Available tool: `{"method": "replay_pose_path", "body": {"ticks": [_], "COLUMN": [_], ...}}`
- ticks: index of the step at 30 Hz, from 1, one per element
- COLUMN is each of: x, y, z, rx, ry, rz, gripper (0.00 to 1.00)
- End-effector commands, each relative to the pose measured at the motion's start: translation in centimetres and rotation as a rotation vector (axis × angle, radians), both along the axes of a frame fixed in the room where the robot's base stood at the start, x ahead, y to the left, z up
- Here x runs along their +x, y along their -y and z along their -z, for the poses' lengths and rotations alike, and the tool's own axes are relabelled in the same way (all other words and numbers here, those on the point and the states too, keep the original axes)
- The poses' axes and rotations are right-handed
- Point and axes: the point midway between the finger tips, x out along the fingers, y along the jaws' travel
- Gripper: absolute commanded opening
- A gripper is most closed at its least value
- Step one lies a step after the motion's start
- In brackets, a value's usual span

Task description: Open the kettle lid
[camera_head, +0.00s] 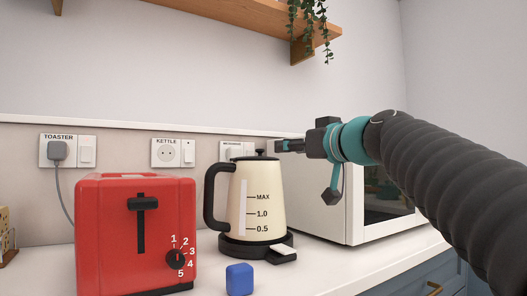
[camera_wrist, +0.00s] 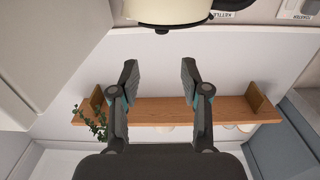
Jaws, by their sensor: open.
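The cream kettle (camera_head: 269,200) stands upright on its black base (camera_head: 257,247), with its black handle on the left. Its black lid (camera_head: 261,155) with a small knob sits on top and looks closed. My gripper (camera_head: 282,146) is just right of the knob in the picture, at about its height; I cannot tell whether it touches. In the wrist view, my gripper (camera_wrist: 158,70) is open with nothing between its fingers. The kettle's cream body (camera_wrist: 168,11) is cut off at the top edge there, and most of it is out of view.
A red toaster (camera_head: 135,235) stands left of the kettle, and a blue block (camera_head: 239,279) lies in front. A white microwave (camera_head: 330,205) stands behind and to the right. Sockets line the wall. A wooden shelf (camera_head: 230,22) with a hanging plant (camera_head: 309,22) is above.

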Motion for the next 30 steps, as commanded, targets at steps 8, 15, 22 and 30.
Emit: {"method": "replay_pose_path", "body": {"ticks": [8,15,22,30], "x": [3.4,7.2,10.0,11.1], "y": [-2.9,-5.4,-7.0,-7.7], "z": [-0.2,-0.2,-0.1,0.0], "rx": [0.000,-0.001,0.001,0.000], "ry": [-0.004,-0.003,-0.003,-0.001], "rz": [-0.012,-0.010,-0.006,-0.004], "gripper": [0.47,0.47,0.47,0.47]}}
